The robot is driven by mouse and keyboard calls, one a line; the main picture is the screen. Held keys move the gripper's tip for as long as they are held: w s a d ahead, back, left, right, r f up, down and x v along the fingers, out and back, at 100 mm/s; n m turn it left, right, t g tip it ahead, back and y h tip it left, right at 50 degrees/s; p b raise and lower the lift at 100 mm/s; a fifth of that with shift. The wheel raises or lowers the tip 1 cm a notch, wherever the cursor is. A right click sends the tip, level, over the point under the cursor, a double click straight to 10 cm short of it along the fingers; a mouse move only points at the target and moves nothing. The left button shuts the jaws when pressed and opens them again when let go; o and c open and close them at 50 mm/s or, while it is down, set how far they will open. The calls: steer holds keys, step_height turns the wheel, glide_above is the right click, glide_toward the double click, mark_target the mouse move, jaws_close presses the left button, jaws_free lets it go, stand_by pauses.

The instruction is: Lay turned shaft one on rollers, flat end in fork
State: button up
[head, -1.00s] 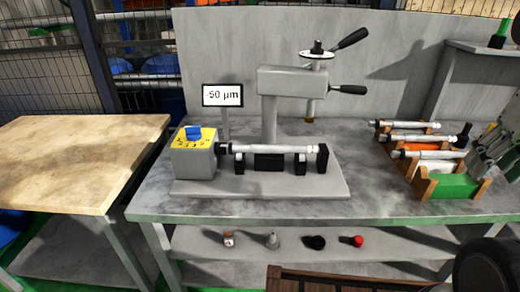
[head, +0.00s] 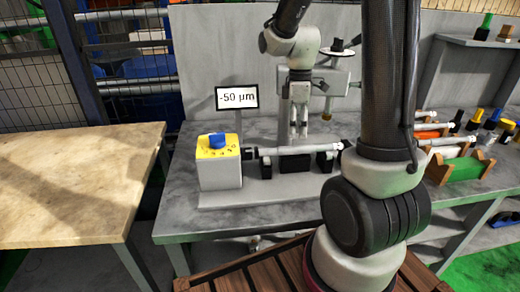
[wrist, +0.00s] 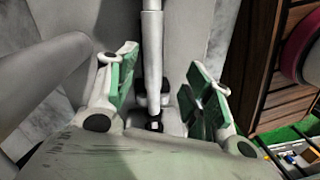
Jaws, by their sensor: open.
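A pale turned shaft (head: 283,150) lies level on the roller stand (head: 294,165) of the grinder. Its left end is at the dark fork (head: 249,153) beside the yellow-topped dial box (head: 219,163). The head view is too small to tell whether the flat end is seated. My gripper (head: 298,132) points down just above the shaft's middle. In the wrist view my gripper (wrist: 160,65) is open, its green pads apart on both sides of the shaft (wrist: 152,60), with gaps on each side. My arm hides part of the bench to the right.
A display (head: 237,97) reads -50 µm behind the dial box. The grinder's upper arm (head: 340,82) stands close behind my gripper. A rack (head: 460,168) with other shafts sits at the right. A wooden table (head: 75,185) at the left is bare.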

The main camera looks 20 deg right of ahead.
mark_target(294, 147)
steer(key=shift+w+a+r+n, duration=0.1)
steer(key=shift+w+a+n, duration=0.35)
steer(key=shift+n, duration=1.25)
steer(key=f, duration=0.7)
steer(key=shift+s+d+f, duration=0.3)
steer(key=shift+f, duration=0.1)
jaws_close()
